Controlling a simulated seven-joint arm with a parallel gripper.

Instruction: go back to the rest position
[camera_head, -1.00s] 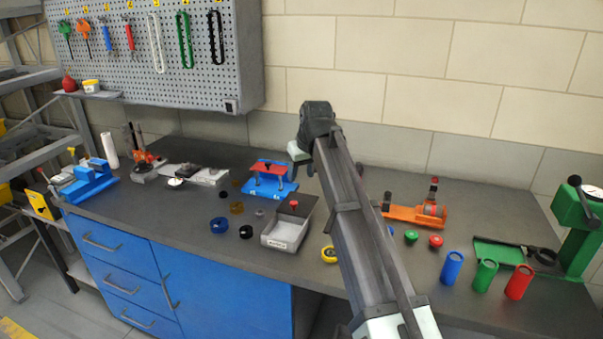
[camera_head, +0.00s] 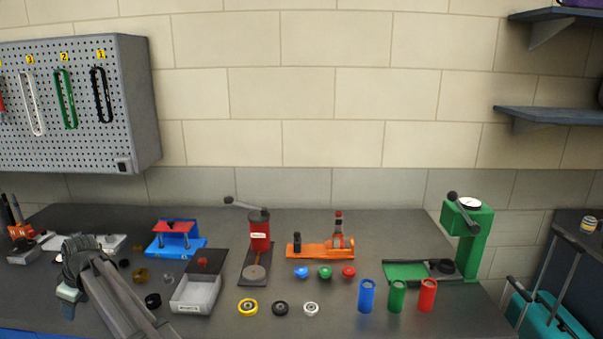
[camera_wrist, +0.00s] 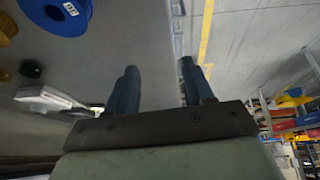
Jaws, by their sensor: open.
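My gripper shows in the wrist view (camera_wrist: 160,95), with its two dark blue fingers apart and nothing between them. In the head view my arm reaches in at the lower left. Its end (camera_head: 72,285) is over the left part of the grey workbench (camera_head: 215,235), left of the light tray box. In the wrist view the fingers point past the bench edge toward the floor.
The light tray box (camera_head: 195,296), a blue press (camera_head: 173,240), a red press (camera_head: 260,232), an orange fixture (camera_head: 318,250) and a green press (camera_head: 470,235) stand on the bench. Blue (camera_head: 366,296), green (camera_head: 397,297) and red (camera_head: 427,296) cups stand front right. A blue spool (camera_wrist: 60,12) lies top left in the wrist view.

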